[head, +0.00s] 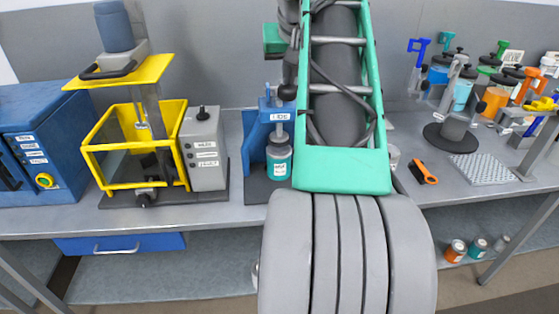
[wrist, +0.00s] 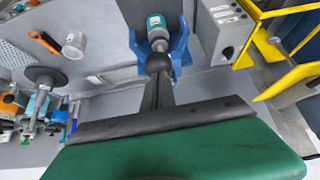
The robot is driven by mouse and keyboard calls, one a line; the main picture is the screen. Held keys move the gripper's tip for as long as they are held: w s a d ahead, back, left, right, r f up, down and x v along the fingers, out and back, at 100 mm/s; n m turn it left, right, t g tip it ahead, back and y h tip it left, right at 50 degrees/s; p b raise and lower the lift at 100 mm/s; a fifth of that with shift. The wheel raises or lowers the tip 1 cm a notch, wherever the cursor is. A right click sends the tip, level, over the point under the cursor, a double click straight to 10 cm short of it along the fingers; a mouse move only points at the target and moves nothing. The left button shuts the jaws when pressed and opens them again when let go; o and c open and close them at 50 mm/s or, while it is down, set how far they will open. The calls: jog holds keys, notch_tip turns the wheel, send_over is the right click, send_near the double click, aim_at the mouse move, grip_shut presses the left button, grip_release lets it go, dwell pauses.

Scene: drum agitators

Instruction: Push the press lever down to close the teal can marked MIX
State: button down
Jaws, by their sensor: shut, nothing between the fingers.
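The teal can (head: 278,165) with a white label stands upright in the blue press (head: 252,140) on a dark base. Its top is under the press head, and the lettering is too small to read. The press lever's black ball knob (head: 287,92) is raised beside the press head; the lever's bar is mostly hidden. My gripper (head: 289,78) is shut and empty, its fingertips just above the knob. In the wrist view my gripper (wrist: 162,78) points at the knob (wrist: 157,62), with the blue press (wrist: 178,48) and teal can (wrist: 155,22) beyond. I cannot tell whether fingertips and knob touch.
A yellow-framed machine (head: 135,150) with a grey control box (head: 204,150) stands left of the press. Further right are a round stand (head: 450,137) and several jars.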

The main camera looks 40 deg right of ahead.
jog(key=shift+w+d+r+p, duration=0.15)
jog(key=shift+w+r+p, duration=0.05)
jog(key=shift+r+p, duration=0.45)
jog(key=shift+w+d+r+p, duration=0.1)
jog(key=shift+w+r+p, duration=0.1)
jog(key=shift+r+p, duration=0.45)
jog(key=shift+w+d+r+p, duration=0.15)
jog(key=shift+w+r+p, duration=0.05)
jog(key=shift+r+p, duration=0.45)
notch_tip(320, 180, up, 7)
jog(key=p, duration=0.5)
jog(key=shift+f, duration=0.1)
jog(key=w+a+f+n+y+b, duration=0.1)
jog(key=a+f+n+y+b, duration=0.25)
jog(key=a+f, duration=1.5)
jog(key=s+a+f+n, duration=0.1)
jog(key=s+a+f, duration=0.3)
jog(key=f, duration=0.4)
jog(key=s+a+f+n+g, duration=0.1)
jog(key=s+a+f+n, duration=0.1)
jog(key=s+a+f, duration=0.2)
jog(key=a+f, duration=0.3)
jog(key=f, duration=0.1)
jog(key=shift+s+b, duration=0.3)
jog(key=shift+s, duration=0.05)
